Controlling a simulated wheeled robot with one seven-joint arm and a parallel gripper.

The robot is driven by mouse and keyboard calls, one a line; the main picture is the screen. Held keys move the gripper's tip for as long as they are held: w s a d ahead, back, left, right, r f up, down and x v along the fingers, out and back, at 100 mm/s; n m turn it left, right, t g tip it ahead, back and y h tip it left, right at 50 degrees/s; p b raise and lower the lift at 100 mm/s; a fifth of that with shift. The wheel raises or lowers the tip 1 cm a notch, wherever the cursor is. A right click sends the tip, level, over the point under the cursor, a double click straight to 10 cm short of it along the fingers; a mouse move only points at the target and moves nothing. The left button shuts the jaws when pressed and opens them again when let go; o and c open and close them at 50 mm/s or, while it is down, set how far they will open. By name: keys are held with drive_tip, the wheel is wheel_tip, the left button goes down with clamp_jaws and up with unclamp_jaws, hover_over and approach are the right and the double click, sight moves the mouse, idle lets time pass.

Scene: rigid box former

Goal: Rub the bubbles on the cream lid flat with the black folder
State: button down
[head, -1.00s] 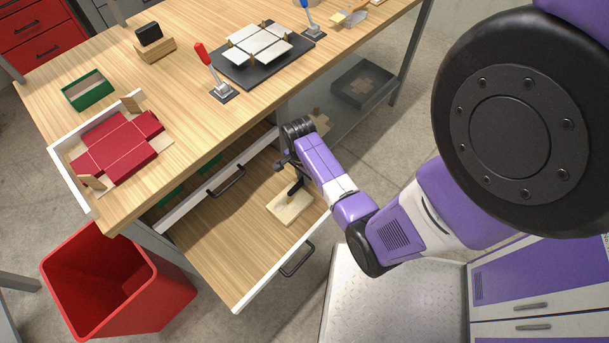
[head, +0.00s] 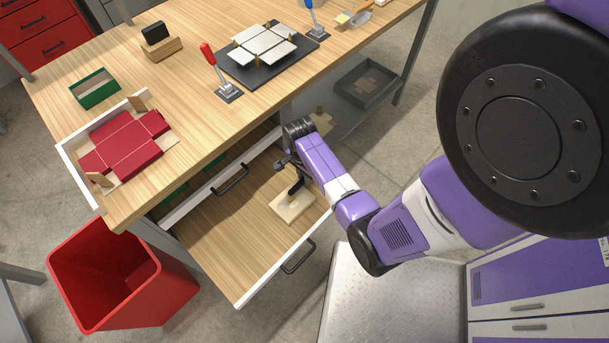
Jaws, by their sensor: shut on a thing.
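My gripper (head: 294,171) hangs low over the open drawer, partly hidden by my own wrist. A narrow black piece, which I take to be the black folder (head: 297,189), shows below the wrist, and my gripper is shut on it. Its lower end is over a pale cream square, seemingly the cream lid (head: 290,211), which lies in the drawer. I cannot tell whether the folder touches the lid. Bubbles on the lid are too small to make out.
The open drawer (head: 225,240) has white edges and black handles. On the workbench (head: 185,90) are a white tray (head: 75,175) with a red box blank, a green box (head: 95,88), and a red-handled lever (head: 215,67). A red bin (head: 120,290) stands at lower left.

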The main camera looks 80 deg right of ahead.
drive_tip(key=shift+r+p, duration=2.7)
drive_tip(key=shift+r, duration=0.3)
drive_tip(key=shift+f, duration=0.1)
